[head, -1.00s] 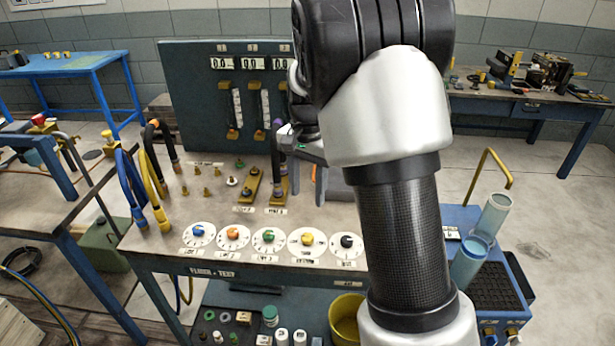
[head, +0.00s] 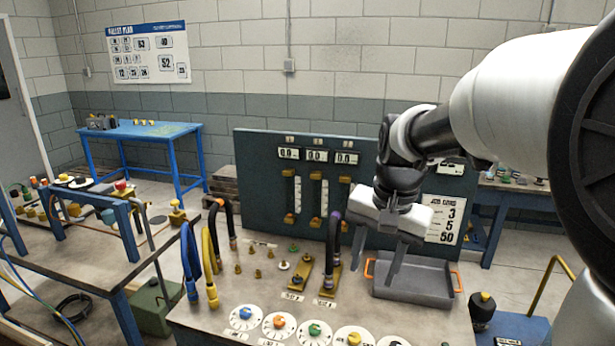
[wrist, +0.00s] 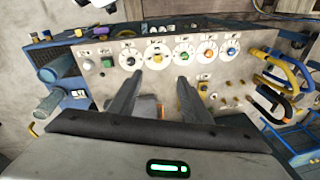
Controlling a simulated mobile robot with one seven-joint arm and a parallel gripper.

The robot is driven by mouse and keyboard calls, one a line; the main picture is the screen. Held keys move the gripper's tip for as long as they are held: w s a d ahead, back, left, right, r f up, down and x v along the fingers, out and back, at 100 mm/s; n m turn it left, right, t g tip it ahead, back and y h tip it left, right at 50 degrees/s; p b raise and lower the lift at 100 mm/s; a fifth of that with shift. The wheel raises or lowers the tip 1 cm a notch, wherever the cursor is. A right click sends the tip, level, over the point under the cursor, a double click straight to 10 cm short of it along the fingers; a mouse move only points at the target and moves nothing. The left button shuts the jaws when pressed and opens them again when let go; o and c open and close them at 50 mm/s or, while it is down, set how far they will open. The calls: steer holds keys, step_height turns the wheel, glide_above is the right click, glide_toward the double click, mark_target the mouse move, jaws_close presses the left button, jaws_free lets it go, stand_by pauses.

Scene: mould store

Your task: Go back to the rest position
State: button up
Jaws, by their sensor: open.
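My gripper (head: 376,258) is open in the head view, with its two fingers pointing down and apart. It hangs over the right part of the flow-test bench, by the left side of a grey tray (head: 418,284) with orange handles. In the wrist view my gripper (wrist: 157,85) also shows with both fingers spread and nothing between them. Below the fingers there is the bench top with its row of coloured dials. No object is held. My arm crosses the right side of the head view and hides part of the room there.
The teal gauge panel (head: 262,185) stands upright behind the bench. Black and yellow hoses (head: 209,265) rise at the bench's left. Brass fittings and a purple-tipped hose (head: 332,240) stand left of my gripper. A blue table (head: 140,132) is at the back left.

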steer(key=s+r+n+t+p, duration=0.2)
steer(key=s+r+n, duration=0.1)
steer(key=s, duration=0.5)
steer(key=s+r+n+t+p, duration=0.1)
steer(key=s+r+n+p, duration=0.1)
steer(key=s, duration=0.6)
step_height(320, 180, up, 3)
steer(key=shift+s+f+n+t+h, duration=0.2)
steer(key=shift+s+n+t+h, duration=0.15)
steer(key=shift+n, duration=0.25)
